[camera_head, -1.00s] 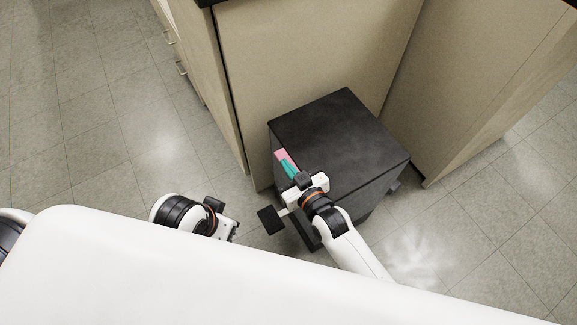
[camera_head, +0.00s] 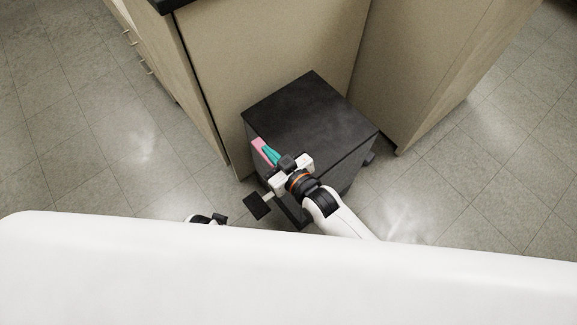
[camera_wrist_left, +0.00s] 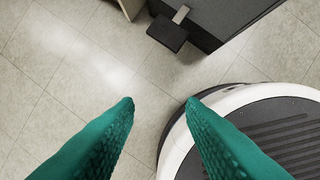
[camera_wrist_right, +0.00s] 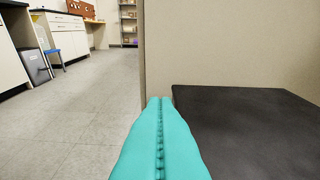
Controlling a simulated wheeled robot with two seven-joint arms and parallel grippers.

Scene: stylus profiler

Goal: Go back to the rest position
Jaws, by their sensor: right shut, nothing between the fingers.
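My right gripper (camera_head: 270,154) is over the left edge of a black box (camera_head: 311,115) in the head view. In the right wrist view its teal fingers (camera_wrist_right: 160,102) are pressed together with nothing between them, left of the box's flat black top (camera_wrist_right: 245,125). My left gripper (camera_head: 205,219) is mostly hidden behind my white body in the head view. In the left wrist view its teal fingers (camera_wrist_left: 160,101) are wide apart, with only floor between the tips.
A pink piece (camera_head: 259,145) shows beside the right fingers; I cannot tell what it is. A black pedal (camera_head: 257,206) sticks out low from the box. Beige cabinet panels (camera_head: 270,50) stand behind the box. Tiled floor (camera_head: 80,150) is clear on the left.

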